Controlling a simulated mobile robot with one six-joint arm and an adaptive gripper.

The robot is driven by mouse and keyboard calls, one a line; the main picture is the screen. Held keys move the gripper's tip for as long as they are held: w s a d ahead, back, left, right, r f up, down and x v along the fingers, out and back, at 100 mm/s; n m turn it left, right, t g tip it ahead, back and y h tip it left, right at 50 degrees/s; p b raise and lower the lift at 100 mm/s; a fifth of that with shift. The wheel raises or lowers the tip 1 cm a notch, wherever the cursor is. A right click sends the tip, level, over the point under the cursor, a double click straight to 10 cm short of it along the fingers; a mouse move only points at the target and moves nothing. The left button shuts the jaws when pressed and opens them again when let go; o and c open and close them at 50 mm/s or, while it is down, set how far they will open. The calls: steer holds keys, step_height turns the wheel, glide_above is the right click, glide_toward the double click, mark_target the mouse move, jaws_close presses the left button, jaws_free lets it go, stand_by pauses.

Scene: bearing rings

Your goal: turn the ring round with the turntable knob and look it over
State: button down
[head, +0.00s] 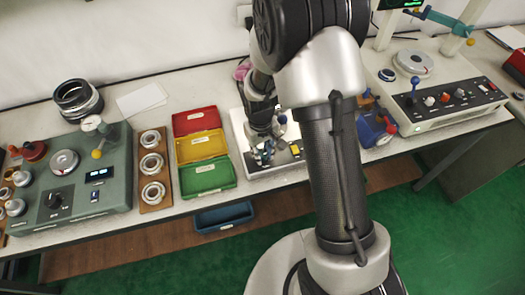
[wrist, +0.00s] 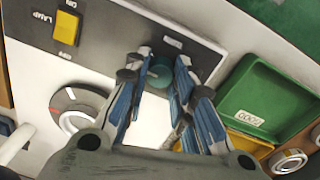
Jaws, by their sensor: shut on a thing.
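My gripper (wrist: 162,68) has its blue-padded fingers closed about a small dark teal knob (wrist: 159,73) on the dark panel of a white inspection station (wrist: 38,75). Beside it in the wrist view is the turntable (wrist: 97,97), a dark disc with a red mark on its rim. A pale, silvery ring (wrist: 70,122) appears to lie on it, partly cut off from sight by my gripper's body. In the head view my gripper (head: 264,150) reaches down over the station (head: 239,125), and my arm hides most of the station's right side.
Red (head: 195,121), yellow (head: 201,146) and green (head: 207,178) trays stand left of the station; the green one (wrist: 268,98) is labelled GOOD. Rings lie on a wooden board (head: 153,196) further left. A yellow lamp switch (wrist: 67,28) is on the panel. Blue equipment (head: 375,130) stands to the right.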

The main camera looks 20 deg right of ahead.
steer(key=c, duration=1.3)
jaws_free()
steer(key=shift+c, duration=0.2)
steer(key=shift+r, duration=0.1)
step_height(320, 180, up, 12)
steer(key=shift+a, duration=0.2)
